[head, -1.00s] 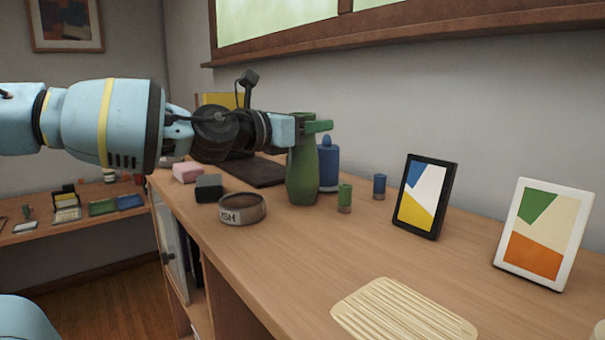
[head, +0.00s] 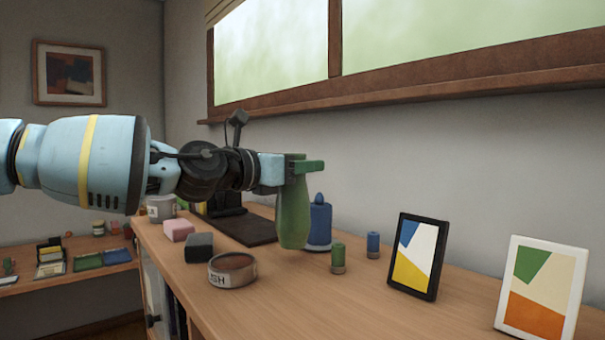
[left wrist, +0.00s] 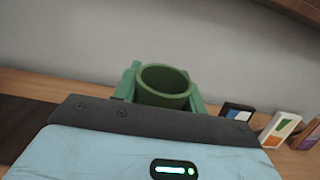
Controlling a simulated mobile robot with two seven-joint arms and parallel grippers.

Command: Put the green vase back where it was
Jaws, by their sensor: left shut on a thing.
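The green vase (head: 293,218) is upright in my left gripper (head: 300,166), which is shut on it near its top. Its base looks raised a little above the wooden desk top (head: 320,300), in front of the blue bottle (head: 319,222). In the left wrist view, the vase's round open rim (left wrist: 165,79) shows between the two green fingers of the left gripper (left wrist: 163,92). My right gripper is not in view.
A green jar (head: 338,257) and a blue jar (head: 373,244) stand just right of the vase. A round tin (head: 232,272) and dark block (head: 199,247) lie left. Picture frames (head: 418,257) (head: 541,288) stand at right. Bare desk lies in front.

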